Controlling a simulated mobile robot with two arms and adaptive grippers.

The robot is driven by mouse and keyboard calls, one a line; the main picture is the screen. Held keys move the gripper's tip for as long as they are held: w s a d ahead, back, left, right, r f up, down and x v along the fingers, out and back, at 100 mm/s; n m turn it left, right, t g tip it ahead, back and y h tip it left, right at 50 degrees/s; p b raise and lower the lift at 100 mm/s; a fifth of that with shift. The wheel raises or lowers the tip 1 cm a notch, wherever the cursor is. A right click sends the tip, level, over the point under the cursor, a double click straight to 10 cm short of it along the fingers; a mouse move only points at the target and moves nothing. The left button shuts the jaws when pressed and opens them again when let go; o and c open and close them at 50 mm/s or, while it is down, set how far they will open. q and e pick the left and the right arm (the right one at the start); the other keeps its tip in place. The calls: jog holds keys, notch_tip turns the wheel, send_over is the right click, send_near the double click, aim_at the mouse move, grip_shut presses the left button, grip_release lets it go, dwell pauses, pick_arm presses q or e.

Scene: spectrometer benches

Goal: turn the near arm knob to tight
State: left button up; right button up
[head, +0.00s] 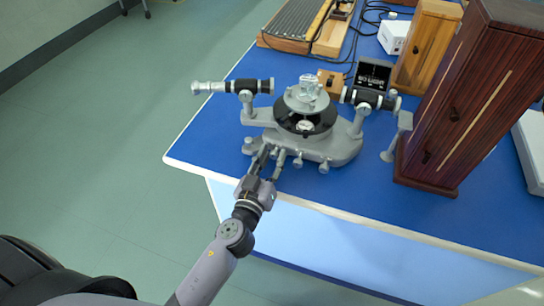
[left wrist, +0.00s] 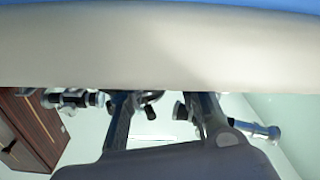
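The grey spectrometer (head: 335,148) stands on the blue bench, with a dark round table in its middle and a telescope tube on each side. Several small knobs (head: 297,160) line its near edge; I cannot tell which is the near arm knob or how tight it is. My left gripper (head: 270,160) reaches in from the near bench edge to this knob row. In the left wrist view, its two fingers (left wrist: 164,112) are apart, with a small dark knob (left wrist: 150,110) showing between them. Contact cannot be made out. My right gripper is in neither view.
The blue bench (head: 365,205) has a pale edge (head: 330,216), close in front of the left wrist camera. A dark wooden cabinet (head: 470,100) stands right of the spectrometer, with a lighter one (head: 427,45) behind it. A small wooden box (head: 330,82) stands close behind.

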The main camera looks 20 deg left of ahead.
pick_arm(q)
grip_shut()
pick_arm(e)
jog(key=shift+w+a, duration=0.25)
pick_arm(q)
jog(key=shift+m, duration=0.4)
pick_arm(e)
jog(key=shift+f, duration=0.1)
pick_arm(q)
jog(key=shift+m+b, duration=0.35)
jog(key=shift+m, duration=0.65)
jog(key=m, duration=0.3)
jog(key=shift+m, duration=0.3)
jog(key=m, duration=0.6)
jog(key=shift+d, duration=0.1)
jog(key=m, duration=0.5)
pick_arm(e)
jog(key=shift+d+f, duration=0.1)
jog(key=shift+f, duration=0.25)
pick_arm(q)
jog(key=shift+m, duration=0.4)
